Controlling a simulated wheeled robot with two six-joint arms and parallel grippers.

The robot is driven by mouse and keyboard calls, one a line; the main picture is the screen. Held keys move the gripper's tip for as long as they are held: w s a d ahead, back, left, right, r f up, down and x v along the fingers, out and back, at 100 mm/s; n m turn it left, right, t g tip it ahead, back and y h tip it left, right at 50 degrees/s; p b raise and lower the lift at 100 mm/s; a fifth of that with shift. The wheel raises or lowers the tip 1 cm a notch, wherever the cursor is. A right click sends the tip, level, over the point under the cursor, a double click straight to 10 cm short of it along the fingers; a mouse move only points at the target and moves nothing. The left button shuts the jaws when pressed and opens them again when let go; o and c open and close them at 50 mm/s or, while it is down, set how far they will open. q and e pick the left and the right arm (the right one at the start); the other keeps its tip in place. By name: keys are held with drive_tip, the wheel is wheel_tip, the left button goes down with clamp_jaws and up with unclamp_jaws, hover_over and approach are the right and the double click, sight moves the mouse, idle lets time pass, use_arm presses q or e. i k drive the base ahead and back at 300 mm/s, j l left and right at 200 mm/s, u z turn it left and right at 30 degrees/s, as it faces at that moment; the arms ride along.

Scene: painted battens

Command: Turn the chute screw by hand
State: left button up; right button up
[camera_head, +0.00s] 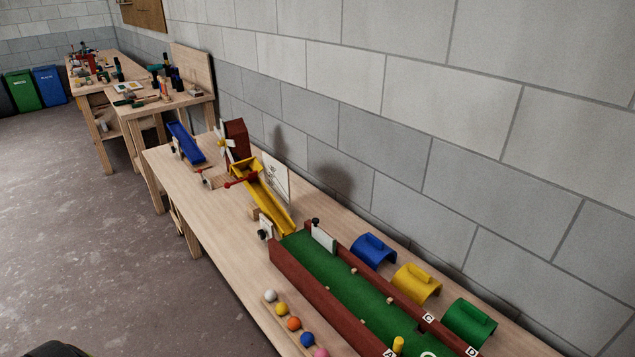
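A blue chute (186,143) sits farther back on the same table. Which of these small parts is the chute screw I cannot tell at this size.
The green lane (345,290) has red side walls and small pegs. Blue (373,249), yellow (416,283) and green (469,322) arches stand along the wall side. Several coloured balls (294,323) line the front edge. A block wall closes the back; floor (90,240) is clear at left.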

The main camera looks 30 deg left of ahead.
sight(261, 234)
drive_tip(key=k+j+u, duration=0.1)
drive_tip(key=j+u, duration=0.3)
drive_tip(key=j, duration=0.4)
drive_tip(key=j+u, duration=0.35)
drive_tip(key=j, duration=0.5)
